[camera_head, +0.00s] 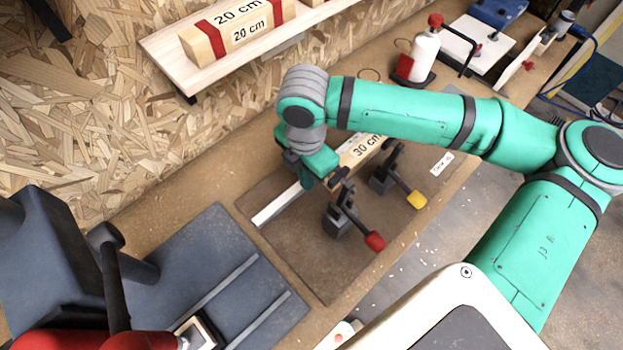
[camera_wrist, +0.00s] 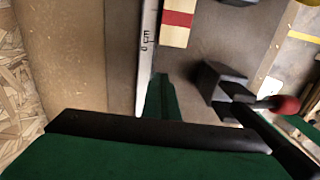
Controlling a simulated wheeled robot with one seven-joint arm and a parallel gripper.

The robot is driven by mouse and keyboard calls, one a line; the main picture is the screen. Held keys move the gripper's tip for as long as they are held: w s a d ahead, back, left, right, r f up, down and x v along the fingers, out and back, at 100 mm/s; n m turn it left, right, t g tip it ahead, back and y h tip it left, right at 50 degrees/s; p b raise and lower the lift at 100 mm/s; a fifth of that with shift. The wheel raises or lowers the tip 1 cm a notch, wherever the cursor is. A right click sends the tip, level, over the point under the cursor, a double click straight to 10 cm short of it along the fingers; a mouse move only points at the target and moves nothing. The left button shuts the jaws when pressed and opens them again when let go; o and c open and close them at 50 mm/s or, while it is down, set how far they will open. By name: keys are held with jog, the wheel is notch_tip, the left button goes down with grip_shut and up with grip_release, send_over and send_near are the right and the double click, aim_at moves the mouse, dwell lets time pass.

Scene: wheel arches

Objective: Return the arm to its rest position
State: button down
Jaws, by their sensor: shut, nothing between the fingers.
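My green arm reaches from the right across the workbench (camera_head: 165,190) in the head view. My gripper (camera_head: 306,184) points down over the brown board (camera_head: 290,250), close to a pale straight strip (camera_head: 272,208). It is shut with nothing in it. In the wrist view, a green finger (camera_wrist: 160,97) shows beside the strip (camera_wrist: 146,52), which bears scale marks. A wooden block (camera_head: 362,150) marked 30 cm lies behind the gripper, partly hidden by the arm. Its red-banded end also shows in the wrist view (camera_wrist: 178,18). I cannot tell whether the gripper touches the strip.
A red-tipped clamp (camera_head: 343,218) and a yellow-tipped clamp (camera_head: 392,178) stand close to the gripper's right. A shelf (camera_head: 275,43) with a 20 cm block (camera_head: 240,28) overhangs behind. A dark machine (camera_head: 50,255) stands at left. A white bottle (camera_head: 424,54) stands far right.

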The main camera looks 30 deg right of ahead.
notch_tip(320, 180, up, 6)
jog(key=shift+r, duration=0.15)
jog(key=shift+w+a, duration=0.1)
